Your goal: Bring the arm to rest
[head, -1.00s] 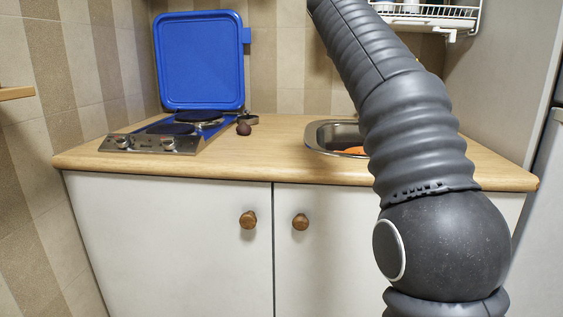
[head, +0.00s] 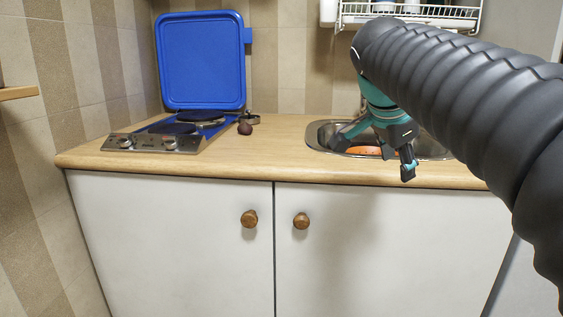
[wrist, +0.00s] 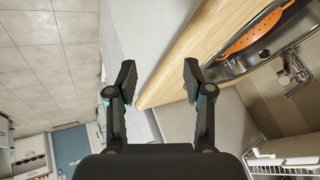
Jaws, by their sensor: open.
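My gripper (head: 378,150) is teal and black and hangs in front of the sink in the head view, at the end of my dark ribbed arm. In the wrist view my gripper (wrist: 158,82) has its two black fingers spread wide with nothing between them. The hob (head: 153,143) is on the left of the counter. Its blue lid (head: 200,60) stands upright, raised at the back of the hob.
The wooden counter (head: 262,160) runs above white cabinet doors with round knobs. The sink (head: 322,133) holds an orange thing (wrist: 252,32). A small dark round object (head: 245,128) lies beside the hob. A white dish rack (head: 410,18) hangs above the sink.

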